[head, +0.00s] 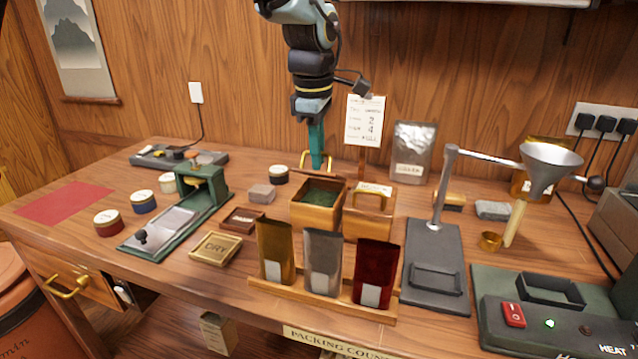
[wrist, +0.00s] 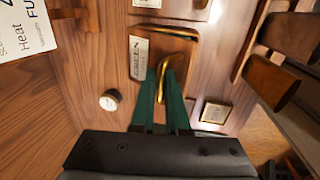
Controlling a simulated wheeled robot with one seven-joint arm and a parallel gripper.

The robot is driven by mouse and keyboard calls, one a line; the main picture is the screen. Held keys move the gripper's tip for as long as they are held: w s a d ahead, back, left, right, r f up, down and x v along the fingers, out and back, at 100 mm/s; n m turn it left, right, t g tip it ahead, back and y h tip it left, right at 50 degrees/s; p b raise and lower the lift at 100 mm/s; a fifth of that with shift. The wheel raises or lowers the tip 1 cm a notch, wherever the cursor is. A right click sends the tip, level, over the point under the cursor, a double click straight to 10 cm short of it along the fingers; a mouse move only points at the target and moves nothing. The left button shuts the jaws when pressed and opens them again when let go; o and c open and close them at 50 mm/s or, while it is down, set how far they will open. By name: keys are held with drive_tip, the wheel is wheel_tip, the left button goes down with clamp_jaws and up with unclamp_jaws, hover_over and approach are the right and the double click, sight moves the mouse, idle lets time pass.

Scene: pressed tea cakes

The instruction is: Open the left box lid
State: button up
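The left tea box (head: 313,218) is wooden and stands uncovered, with dark green contents showing inside. Its lid (wrist: 178,42), labelled GREEN and fitted with a brass handle (wrist: 181,63), shows from above in the wrist view. In the head view the handle (head: 303,157) rises behind the box opening; much of the lid is hidden there. My gripper (head: 317,166) points down at the back of the box, its teal fingers close together around the handle. It appears shut on the handle. The right box (head: 365,226) beside it has its lid (head: 383,191) down.
Three pouches (head: 322,262) in a wooden rack stand in front of the boxes. A card on a post (head: 364,120) stands just behind them, right of my arm.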

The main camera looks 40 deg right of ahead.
drive_tip(key=shift+w+d+r, duration=0.2)
drive_tip(key=shift+d+r, duration=0.1)
drive_tip(key=shift+w+d+r+p, duration=0.5)
drive_tip(key=shift+d+p, duration=0.2)
drive_tip(key=shift+p, duration=0.4)
drive_tip(key=shift+w+d, duration=0.1)
drive_tip(key=shift+d, duration=0.05)
drive_tip(key=shift+d+r, duration=0.1)
drive_tip(key=shift+w+d+r+p, duration=0.25)
drive_tip(key=shift+w+d+p, duration=0.3)
drive_tip(key=shift+d+p, duration=0.3)
drive_tip(key=shift+d, duration=0.1)
